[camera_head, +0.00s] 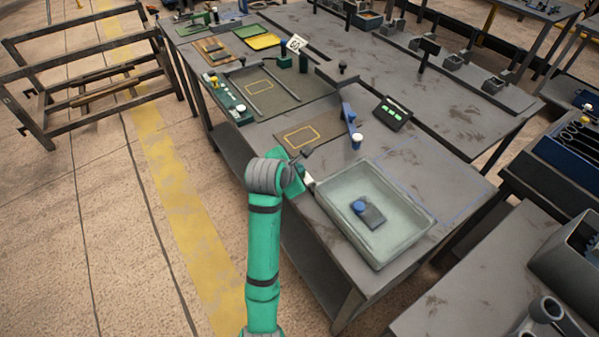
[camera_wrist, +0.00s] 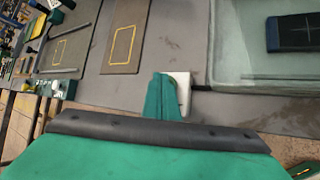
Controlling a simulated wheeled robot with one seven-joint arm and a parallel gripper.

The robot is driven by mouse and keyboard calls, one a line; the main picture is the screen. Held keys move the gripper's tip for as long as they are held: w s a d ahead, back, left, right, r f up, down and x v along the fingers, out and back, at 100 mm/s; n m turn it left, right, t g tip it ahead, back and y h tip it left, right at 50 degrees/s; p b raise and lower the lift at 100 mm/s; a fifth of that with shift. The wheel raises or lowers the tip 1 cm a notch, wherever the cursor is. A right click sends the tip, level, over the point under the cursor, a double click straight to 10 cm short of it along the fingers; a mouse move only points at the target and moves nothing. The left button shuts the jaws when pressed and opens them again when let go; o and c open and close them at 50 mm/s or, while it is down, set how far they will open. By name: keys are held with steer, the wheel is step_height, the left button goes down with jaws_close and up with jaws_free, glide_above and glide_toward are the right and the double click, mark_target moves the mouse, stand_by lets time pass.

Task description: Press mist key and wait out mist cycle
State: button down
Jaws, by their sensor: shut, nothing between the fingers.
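My gripper (camera_head: 297,182) is shut and empty at the near-left edge of the bench, beside the tray. In the wrist view its green fingers (camera_wrist: 163,97) are in front of a small pale square block (camera_wrist: 184,88), partly hiding it. The block, perhaps the mist key, also shows in the head view (camera_head: 309,180). I cannot tell whether the fingers touch or press it. A grey-green tray (camera_head: 404,202) stands just right of it. A dark panel (camera_head: 393,114) shows several lit green marks.
A mat with a yellow outline (camera_head: 322,128) lies behind my gripper. A blue stand (camera_head: 348,118) with a white-and-blue cup-like part (camera_head: 357,141) is beside it. A green unit (camera_head: 231,101) with knobs lines the left edge. A wooden frame (camera_head: 70,124) stands on the floor at left.

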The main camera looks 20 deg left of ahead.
steer(key=shift+f, duration=0.5)
stand_by(0.3)
stand_by(0.4)
steer(key=shift+r, duration=1.05)
steer(key=shift+r, duration=2.5)
steer(key=shift+w, duration=0.1)
